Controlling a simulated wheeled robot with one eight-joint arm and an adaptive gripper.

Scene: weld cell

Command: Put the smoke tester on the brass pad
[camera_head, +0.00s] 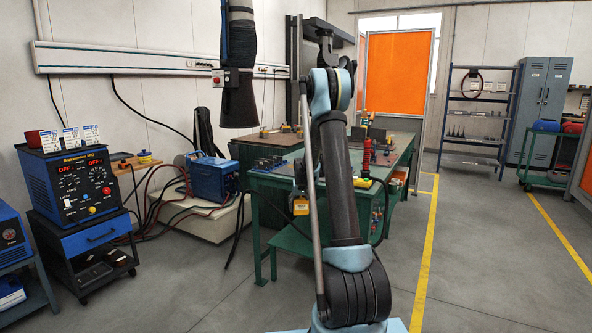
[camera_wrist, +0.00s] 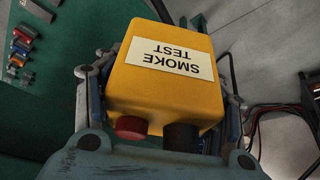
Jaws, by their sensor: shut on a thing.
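The smoke tester (camera_wrist: 155,85) is a yellow box with a white label reading "SMOKE TEST", upside down in the wrist view. A red knob and a black round part show on its near side. My gripper (camera_wrist: 163,92) is shut on it, with a finger on each side. In the head view the yellow tester (camera_head: 300,206) shows beside the front of the green table (camera_head: 290,195), just left of my arm; the gripper there is mostly hidden. I cannot pick out the brass pad for certain in either view.
A blue welder (camera_head: 213,178) with loose cables sits left of the table. A blue power unit (camera_head: 75,185) stands on a cart at the far left. Small coloured parts (camera_wrist: 22,45) lie on the green surface. The floor right of the table is clear.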

